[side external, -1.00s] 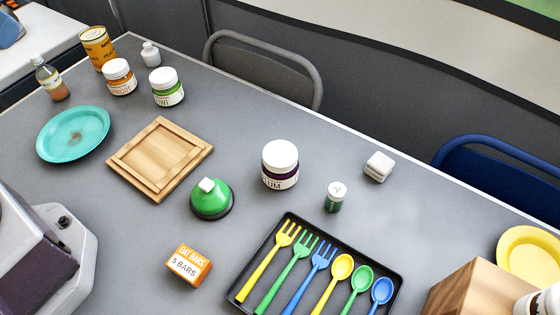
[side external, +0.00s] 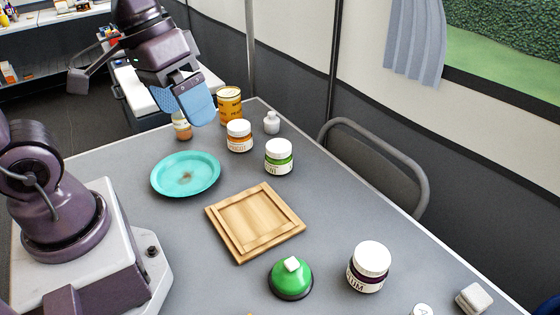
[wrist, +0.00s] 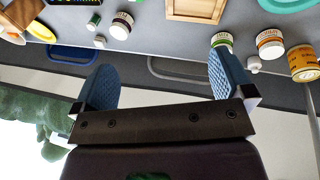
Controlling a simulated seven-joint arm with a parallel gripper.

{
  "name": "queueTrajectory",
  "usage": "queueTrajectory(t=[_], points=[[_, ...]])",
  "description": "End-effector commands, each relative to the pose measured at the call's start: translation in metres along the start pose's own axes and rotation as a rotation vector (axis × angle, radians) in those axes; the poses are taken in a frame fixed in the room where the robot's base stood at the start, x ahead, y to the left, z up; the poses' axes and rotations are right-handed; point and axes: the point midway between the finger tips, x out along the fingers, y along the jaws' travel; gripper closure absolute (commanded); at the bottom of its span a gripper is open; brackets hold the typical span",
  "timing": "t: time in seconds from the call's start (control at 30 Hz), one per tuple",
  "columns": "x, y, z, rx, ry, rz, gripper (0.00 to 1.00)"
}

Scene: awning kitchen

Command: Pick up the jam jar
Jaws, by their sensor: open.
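Three white-lidded jars stand upright on the grey table: one with an orange label (side external: 239,137), one with a green label (side external: 278,158) and one with dark purple contents (side external: 367,268). They also show in the wrist view: the orange-label jar (wrist: 270,43), the green-label jar (wrist: 222,41) and the purple jar (wrist: 121,26). My gripper (side external: 182,100) is raised above the table's far end, left of the orange-label jar in the side view. In the wrist view my gripper (wrist: 165,82) has its blue fingers wide apart with nothing between them.
A yellow can (side external: 230,106), a small bottle (side external: 181,127) and a white bottle (side external: 271,123) stand near the orange-label jar. A teal plate (side external: 186,174), wooden board (side external: 255,222) and green domed object (side external: 291,280) lie nearer. A chair (side external: 408,160) stands beyond the table edge.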

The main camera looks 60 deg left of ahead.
Motion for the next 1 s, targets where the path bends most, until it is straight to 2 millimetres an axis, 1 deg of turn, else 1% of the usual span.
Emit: queueTrajectory(t=[0.03,0.1,0.17,0.27,0.37,0.43,0.57,0.6,0.67,0.7,0.77,0.8,0.87,0.9,0.97,1.0], points=[[0.014,0.004,-0.002,-0.072,-0.088,0.059,0.01],[0.029,0.013,-0.006,-0.171,-0.189,0.159,0.01],[0.041,0.021,-0.011,-0.26,-0.267,0.25,0.01],[0.058,0.032,-0.024,-0.416,-0.378,0.413,0.01],[0.074,0.039,-0.042,-0.584,-0.464,0.589,0.01],[0.085,0.041,-0.058,-0.707,-0.507,0.718,0.01],[0.105,0.032,-0.092,-0.949,-0.542,0.965,0.01],[0.112,0.027,-0.103,-1.025,-0.542,1.043,0.01],[0.124,0.015,-0.119,-1.144,-0.53,1.157,0.01],[0.132,0.005,-0.13,-1.226,-0.513,1.233,0.01],[0.146,-0.013,-0.144,-1.35,-0.477,1.343,0.01],[0.156,-0.026,-0.152,-1.436,-0.445,1.415,0.01],[0.172,-0.049,-0.162,-1.566,-0.383,1.517,0.01],[0.183,-0.065,-0.167,-1.654,-0.332,1.582,0.01],[0.202,-0.091,-0.17,-1.788,-0.246,1.669,0.01],[0.214,-0.108,-0.17,-1.872,-0.181,1.717,0.01]])
